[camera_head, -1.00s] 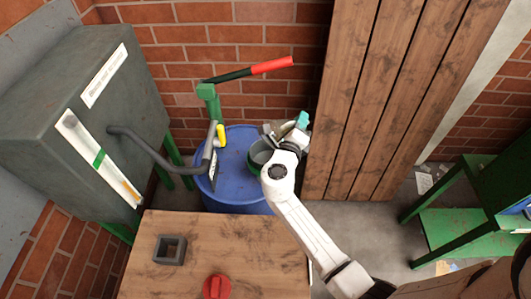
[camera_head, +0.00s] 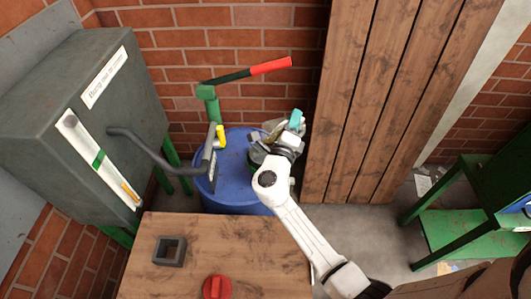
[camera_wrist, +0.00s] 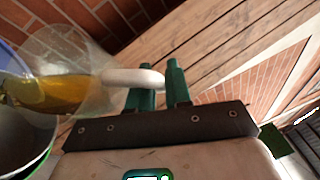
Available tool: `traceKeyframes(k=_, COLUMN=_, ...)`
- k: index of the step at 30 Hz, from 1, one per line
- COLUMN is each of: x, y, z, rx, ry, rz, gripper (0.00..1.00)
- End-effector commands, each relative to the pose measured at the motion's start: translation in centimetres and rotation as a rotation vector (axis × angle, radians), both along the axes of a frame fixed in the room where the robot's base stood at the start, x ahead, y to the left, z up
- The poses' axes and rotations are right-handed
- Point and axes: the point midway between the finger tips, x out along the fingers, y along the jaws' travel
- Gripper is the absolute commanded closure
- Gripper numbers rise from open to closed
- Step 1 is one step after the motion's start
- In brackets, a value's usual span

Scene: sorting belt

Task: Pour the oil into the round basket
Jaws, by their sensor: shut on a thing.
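A clear jug (camera_wrist: 85,72) with yellow oil (camera_wrist: 45,95) inside shows in the wrist view, strongly tilted. My gripper (camera_wrist: 160,72) is shut on its pale handle (camera_wrist: 133,78). The round basket (camera_wrist: 22,150), grey with a green rim, lies below the jug's left part, partly cut off by the picture edge. In the head view the basket (camera_head: 257,158) stands on the blue drum, mostly hidden by my wrist. My gripper (camera_head: 297,120) is just above and right of it there. I cannot tell whether oil is leaving the jug.
The blue drum (camera_head: 233,195) carries a green hand pump (camera_head: 208,95) with a red-ended lever, left of my arm. A wooden table (camera_head: 215,250) in front holds a grey square ring (camera_head: 170,250) and a red knob (camera_head: 217,287). Brick wall and wooden boards (camera_head: 390,100) close the back.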

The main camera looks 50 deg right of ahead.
Motion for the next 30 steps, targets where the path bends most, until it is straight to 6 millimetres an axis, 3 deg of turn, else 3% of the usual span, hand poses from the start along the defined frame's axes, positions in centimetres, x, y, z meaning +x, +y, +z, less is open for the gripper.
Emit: traceKeyframes(k=30, x=-0.45, y=-0.25, z=0.39, rx=-0.064, ry=0.017, rz=-0.005, gripper=1.00)
